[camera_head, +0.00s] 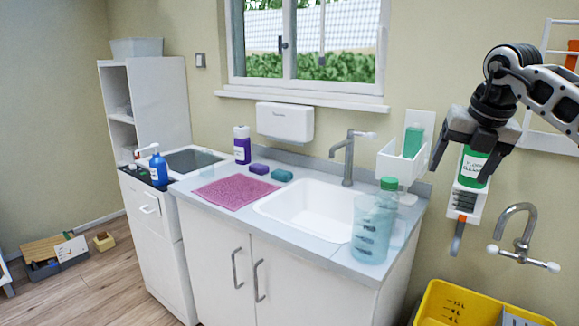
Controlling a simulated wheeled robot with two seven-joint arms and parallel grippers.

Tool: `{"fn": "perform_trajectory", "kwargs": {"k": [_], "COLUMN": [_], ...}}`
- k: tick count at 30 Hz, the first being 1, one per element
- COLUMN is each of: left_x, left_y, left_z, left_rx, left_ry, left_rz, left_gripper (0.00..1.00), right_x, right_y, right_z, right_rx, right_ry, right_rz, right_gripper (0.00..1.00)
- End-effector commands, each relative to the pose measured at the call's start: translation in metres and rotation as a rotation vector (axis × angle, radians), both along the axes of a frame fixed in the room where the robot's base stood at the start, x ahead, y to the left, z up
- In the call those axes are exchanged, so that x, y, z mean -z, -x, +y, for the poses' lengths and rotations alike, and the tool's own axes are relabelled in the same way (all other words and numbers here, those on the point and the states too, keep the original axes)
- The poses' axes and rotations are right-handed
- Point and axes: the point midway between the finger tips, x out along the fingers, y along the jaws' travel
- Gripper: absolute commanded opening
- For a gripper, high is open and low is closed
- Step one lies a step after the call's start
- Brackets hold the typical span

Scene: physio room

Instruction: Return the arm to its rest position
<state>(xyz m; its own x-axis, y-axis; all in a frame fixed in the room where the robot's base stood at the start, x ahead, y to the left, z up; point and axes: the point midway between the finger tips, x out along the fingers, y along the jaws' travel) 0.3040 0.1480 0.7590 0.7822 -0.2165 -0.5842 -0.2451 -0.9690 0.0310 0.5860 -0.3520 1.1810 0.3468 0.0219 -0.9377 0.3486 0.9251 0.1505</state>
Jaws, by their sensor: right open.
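My right arm (545,88) reaches in from the upper right. My right gripper (462,170) points down with its dark fingers spread open, in front of the wall right of the sink. A green bottle with a white label (471,166) shows between and behind the fingers, above a white wall holder (465,203). I cannot tell whether a finger touches the bottle. The fingers and palm hide its top. My left gripper is not in view.
A counter (345,258) with a white sink (308,207) stands left of the gripper. A clear jug (372,228) and green-capped bottle stand at its right end. A white wall box (402,160), a tap (520,235) and a yellow bucket (450,302) are nearby.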

Motion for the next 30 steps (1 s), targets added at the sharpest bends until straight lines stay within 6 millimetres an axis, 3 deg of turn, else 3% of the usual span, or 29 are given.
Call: {"fn": "perform_trajectory", "kwargs": {"k": [5, 8, 12, 15, 18, 21, 23, 26, 30], "left_x": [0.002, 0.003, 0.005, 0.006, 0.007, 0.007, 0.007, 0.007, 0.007], "left_y": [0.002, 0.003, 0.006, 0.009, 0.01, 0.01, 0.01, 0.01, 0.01], "left_z": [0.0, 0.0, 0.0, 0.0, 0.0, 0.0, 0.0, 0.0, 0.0], "left_rx": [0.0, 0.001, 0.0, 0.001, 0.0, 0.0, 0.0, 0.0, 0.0], "left_ry": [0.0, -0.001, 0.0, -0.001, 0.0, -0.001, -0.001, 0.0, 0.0], "left_rz": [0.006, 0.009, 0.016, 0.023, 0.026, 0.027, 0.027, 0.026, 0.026], "left_gripper": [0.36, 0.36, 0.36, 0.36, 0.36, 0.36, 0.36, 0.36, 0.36], "right_x": [0.059, 0.099, 0.145, 0.163, 0.168, 0.171, 0.176, 0.193, 0.243], "right_y": [-0.01, -0.004, 0.023, 0.052, 0.077, 0.093, 0.098, 0.105, 0.119], "right_z": [0.077, 0.14, 0.235, 0.295, 0.333, 0.35, 0.351, 0.338, 0.302], "right_rx": [-0.199, -0.329, -0.461, -0.474, -0.395, -0.225, -0.081, 0.215, 0.719], "right_ry": [-0.164, -0.336, -0.67, -0.969, -1.265, -1.533, -1.672, -1.855, -1.98], "right_rz": [0.008, 0.009, 0.004, -0.007, -0.026, -0.046, -0.06, -0.075, -0.078], "right_gripper": [0.74, 0.74, 0.74, 0.74, 0.74, 0.74, 0.74, 0.74, 0.74]}}
